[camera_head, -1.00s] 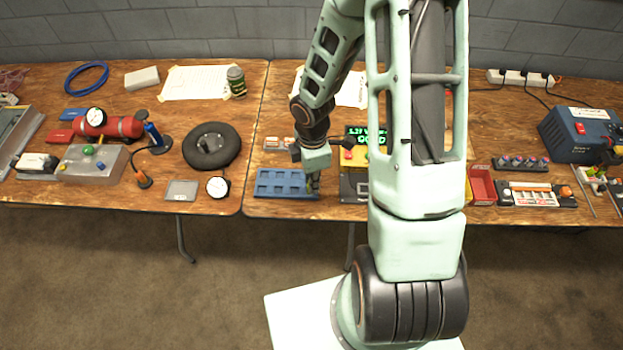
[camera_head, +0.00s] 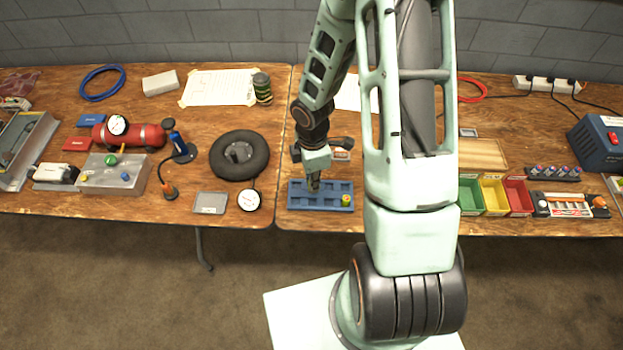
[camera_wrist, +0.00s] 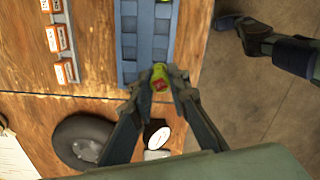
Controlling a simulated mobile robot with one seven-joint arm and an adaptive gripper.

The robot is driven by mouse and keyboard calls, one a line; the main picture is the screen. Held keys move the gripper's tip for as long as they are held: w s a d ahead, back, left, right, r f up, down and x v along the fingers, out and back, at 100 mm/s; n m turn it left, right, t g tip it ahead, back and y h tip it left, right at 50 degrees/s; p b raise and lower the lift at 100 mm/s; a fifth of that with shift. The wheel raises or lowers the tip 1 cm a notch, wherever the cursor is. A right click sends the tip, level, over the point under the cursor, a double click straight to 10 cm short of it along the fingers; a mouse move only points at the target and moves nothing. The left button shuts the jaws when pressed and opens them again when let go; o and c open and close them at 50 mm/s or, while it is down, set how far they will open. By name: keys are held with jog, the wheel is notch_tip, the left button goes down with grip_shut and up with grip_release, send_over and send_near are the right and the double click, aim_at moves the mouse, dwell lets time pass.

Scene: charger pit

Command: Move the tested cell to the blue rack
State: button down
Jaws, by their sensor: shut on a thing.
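My gripper (camera_head: 314,184) points down over the left part of the blue rack (camera_head: 325,208). In the wrist view my gripper (camera_wrist: 160,88) is shut on a small yellow-green cell (camera_wrist: 159,72) with a red mark on its end. The held cell is close to the near end of the blue rack (camera_wrist: 130,55); whether it touches the rack or sits in a slot, I cannot tell. Another yellow-green cell (camera_head: 346,200) stands at the right end of the rack. Several rack slots look empty.
A black ring cushion (camera_head: 239,156), a round gauge (camera_head: 249,200) and a grey plate (camera_head: 210,203) lie left of the rack. Green, yellow and red bins (camera_head: 493,197) stand right of my arm. Orange-and-white boxes (camera_wrist: 60,38) lie behind the rack. My arm hides the table's middle.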

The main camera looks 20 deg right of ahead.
jog(key=shift+f+b, duration=2.8)
jog(key=shift+f, duration=0.45)
jog(key=shift+f+b, duration=0.95)
jog(key=shift+f, duration=0.1)
jog(key=c, duration=1.8)
grip_release()
jog(key=shift+o, duration=0.2)
jog(key=shift+r, duration=0.1)
jog(key=shift+r+p, duration=3.15)
jog(key=shift+r, duration=0.35)
